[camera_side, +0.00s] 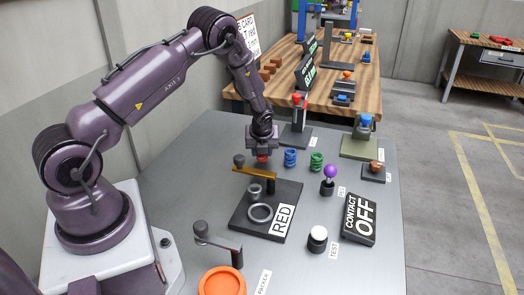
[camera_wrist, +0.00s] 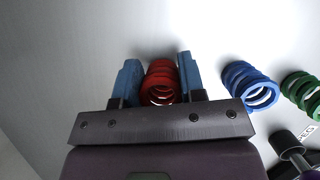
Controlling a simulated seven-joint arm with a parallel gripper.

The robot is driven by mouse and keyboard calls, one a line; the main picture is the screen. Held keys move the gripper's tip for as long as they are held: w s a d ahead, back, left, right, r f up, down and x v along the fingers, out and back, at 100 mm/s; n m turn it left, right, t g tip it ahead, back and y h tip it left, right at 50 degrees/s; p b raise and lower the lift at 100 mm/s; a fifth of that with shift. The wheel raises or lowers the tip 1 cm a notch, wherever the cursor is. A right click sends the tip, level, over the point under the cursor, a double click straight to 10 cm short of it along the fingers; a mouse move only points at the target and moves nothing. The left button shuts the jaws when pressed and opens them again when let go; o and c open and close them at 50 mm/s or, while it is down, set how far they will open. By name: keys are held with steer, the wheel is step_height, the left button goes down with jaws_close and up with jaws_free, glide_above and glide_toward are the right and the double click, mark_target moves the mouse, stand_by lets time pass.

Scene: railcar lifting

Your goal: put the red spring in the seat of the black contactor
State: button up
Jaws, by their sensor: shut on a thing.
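My gripper (camera_side: 262,156) is shut on the red spring (camera_wrist: 160,80). In the wrist view the spring sits between the two blue fingers, its coils showing end-on. In the side view only a little red shows below the fingers, and I cannot tell whether it touches the table. The black contactor (camera_side: 240,222) appears to be the dark base labelled RED, in front of my gripper. I cannot tell which ring is the seat.
A blue spring (camera_side: 290,158) and a green spring (camera_side: 317,162) stand right of my gripper.

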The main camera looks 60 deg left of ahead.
steer(key=shift+f, duration=0.2)
steer(key=shift+f, duration=0.15)
steer(key=o, duration=1)
steer(key=s+d+r+n, duration=0.1)
steer(key=d+r+n, duration=0.15)
steer(key=r, duration=0.45)
steer(key=s+d+r+n+t, duration=0.1)
steer(key=s+d+r, duration=0.1)
steer(key=d+r, duration=0.35)
steer(key=s+d+r+n, duration=0.1)
steer(key=d+r+n, duration=0.1)
steer(key=r, duration=0.7)
steer(key=s+d+r+n+t+h, duration=0.1)
steer(key=s+d+r+n+h, duration=0.1)
steer(key=s+d+r+n, duration=0.9)
steer(key=shift+s+r+n+t+h, duration=0.45)
steer(key=shift+s+n, duration=0.1)
steer(key=shift+s, duration=0.2)
steer(key=shift+o, duration=0.4)
steer(key=s+d+n+h, duration=0.1)
steer(key=s+d+n, duration=0.3)
steer(key=s, duration=0.3)
steer(key=shift+s+r+n+t, duration=0.25)
steer(key=shift+r+n+t, duration=0.15)
steer(key=shift+n, duration=0.4)
